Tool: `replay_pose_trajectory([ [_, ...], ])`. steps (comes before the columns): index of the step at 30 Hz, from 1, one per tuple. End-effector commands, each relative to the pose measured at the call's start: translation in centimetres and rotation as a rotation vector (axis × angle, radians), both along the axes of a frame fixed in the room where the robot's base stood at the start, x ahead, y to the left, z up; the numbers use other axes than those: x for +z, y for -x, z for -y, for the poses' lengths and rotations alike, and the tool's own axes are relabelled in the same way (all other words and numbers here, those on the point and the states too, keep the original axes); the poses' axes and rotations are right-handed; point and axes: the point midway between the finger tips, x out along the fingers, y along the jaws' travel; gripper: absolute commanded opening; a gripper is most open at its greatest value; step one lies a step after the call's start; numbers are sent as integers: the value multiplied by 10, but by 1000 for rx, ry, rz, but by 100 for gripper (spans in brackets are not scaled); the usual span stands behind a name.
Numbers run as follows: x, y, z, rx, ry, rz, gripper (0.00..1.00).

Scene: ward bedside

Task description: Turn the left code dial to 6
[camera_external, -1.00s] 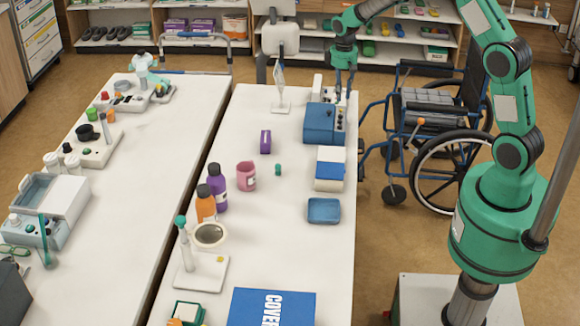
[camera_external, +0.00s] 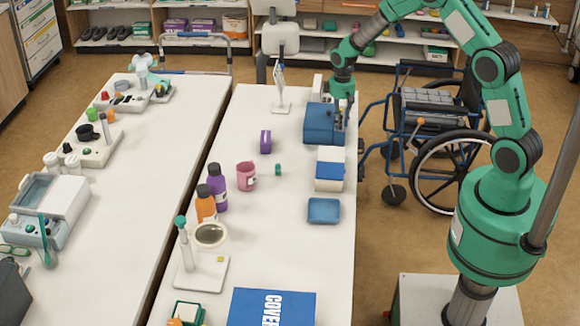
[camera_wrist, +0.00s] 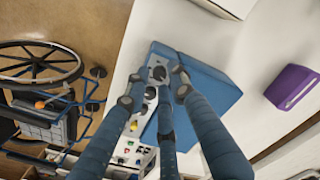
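The blue code box (camera_external: 319,122) stands near the right edge of the right table, with a grey dial panel on its right side. In the wrist view the blue box (camera_wrist: 212,88) and the panel show below my fingers. Dark round dials sit in a row; one dial (camera_wrist: 158,73) lies between the fingertips, another dial (camera_wrist: 150,93) beside it. My gripper (camera_wrist: 158,78) has three blue-grey fingers spread apart around the first dial; contact cannot be told. In the external view my gripper (camera_external: 342,115) is over the panel and partly hides it. Dial numbers are unreadable.
A purple box (camera_external: 265,141) stands on the table, left of and nearer the camera than the code box. A white-and-blue box (camera_external: 330,168) and a blue tray (camera_external: 324,211) are nearer the camera. A wheelchair (camera_external: 435,135) stands right of the table.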

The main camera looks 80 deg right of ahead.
Motion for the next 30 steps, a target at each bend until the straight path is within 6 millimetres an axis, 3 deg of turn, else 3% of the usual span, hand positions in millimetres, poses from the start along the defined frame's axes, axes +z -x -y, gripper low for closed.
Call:
replay_pose_trajectory([
  [13,-6,0,0,0,0,0,24],
  [17,-6,0,0,0,0,0,0],
  [30,-5,0,0,-111,0,0,0],
])
